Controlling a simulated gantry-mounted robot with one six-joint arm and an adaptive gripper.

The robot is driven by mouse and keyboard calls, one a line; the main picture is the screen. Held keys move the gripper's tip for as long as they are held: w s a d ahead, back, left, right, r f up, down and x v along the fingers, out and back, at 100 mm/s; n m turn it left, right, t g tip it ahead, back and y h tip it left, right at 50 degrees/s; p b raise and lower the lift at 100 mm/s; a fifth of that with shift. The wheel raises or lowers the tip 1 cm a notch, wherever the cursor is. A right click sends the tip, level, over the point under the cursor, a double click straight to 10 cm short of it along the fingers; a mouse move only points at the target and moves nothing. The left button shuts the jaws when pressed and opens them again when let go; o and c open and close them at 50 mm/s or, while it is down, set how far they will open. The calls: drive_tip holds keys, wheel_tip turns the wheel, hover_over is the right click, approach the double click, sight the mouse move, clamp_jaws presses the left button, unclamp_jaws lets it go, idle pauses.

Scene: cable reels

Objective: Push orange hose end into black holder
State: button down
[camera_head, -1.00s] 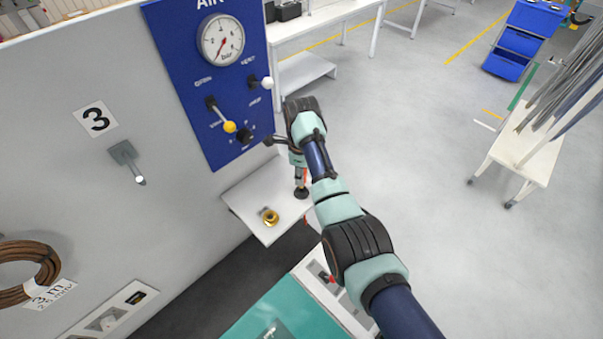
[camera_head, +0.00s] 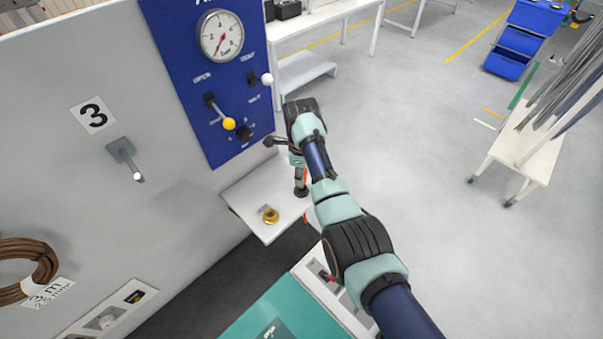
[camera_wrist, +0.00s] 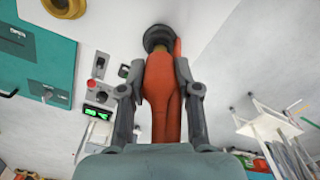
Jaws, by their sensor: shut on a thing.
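The orange hose end (camera_wrist: 163,85) is between the two fingers of my gripper (camera_wrist: 160,72) in the wrist view. The fingers are closed on its sides. Its far tip meets the round black holder (camera_wrist: 157,37); how deep it sits in the holder cannot be told. In the head view the black holder (camera_head: 301,192) stands at the right part of a small white shelf (camera_head: 240,193). A sliver of the orange hose (camera_head: 306,178) shows beside my gripper, and my arm hides most of both.
A brass ring fitting (camera_head: 270,216) lies on the shelf, left of the holder. A blue air panel (camera_head: 190,75) with a gauge and levers is close by on the wall. A coiled brown cable (camera_head: 45,262) hangs at the far left. Open floor lies to the right.

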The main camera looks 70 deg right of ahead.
drive_tip(key=shift+f+b, duration=0.5)
drive_tip(key=shift+f, duration=0.55)
drive_tip(key=c, duration=0.7)
unclamp_jaws()
drive_tip(key=shift+c, duration=0.2)
wheel_tip(320, 180, up, 8)
drive_tip(key=shift+f, duration=0.2)
